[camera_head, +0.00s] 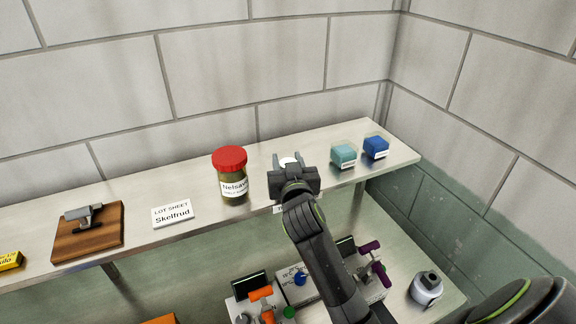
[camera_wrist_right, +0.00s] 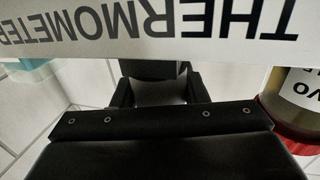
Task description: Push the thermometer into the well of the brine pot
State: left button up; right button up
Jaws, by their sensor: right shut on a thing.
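My right gripper (camera_head: 289,161) is over the upper shelf, between the red-lidded jar and the teal block. A small white round thing (camera_head: 288,162) shows between its fingers, and the gripper is shut on it; it seems to be the thermometer, mostly hidden. In the right wrist view, the gripper (camera_wrist_right: 160,92) is partly hidden behind an upside-down white label (camera_wrist_right: 160,35) reading THERMOMETER. A pale grey pot (camera_head: 427,290) with a dark top stands on the lower bench at right; I cannot tell whether it is the brine pot. My left gripper is not in view.
On the shelf (camera_head: 138,215) are a red-lidded jar (camera_head: 231,187), a lot sheet card (camera_head: 172,214), a wooden board (camera_head: 100,240), a teal block (camera_head: 343,156) and a blue block (camera_head: 376,147). Below is equipment with an orange handle (camera_head: 261,294) and a purple handle (camera_head: 370,247).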

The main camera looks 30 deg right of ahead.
aim_at(288, 159)
jog(key=shift+r, duration=0.35)
jog(key=r+b, duration=0.2)
jog(key=r, duration=0.6)
jog(key=shift+w, duration=0.2)
jog(key=shift+s+r, duration=0.1)
jog(key=shift+r, duration=0.4)
jog(key=shift+d+f, duration=0.1)
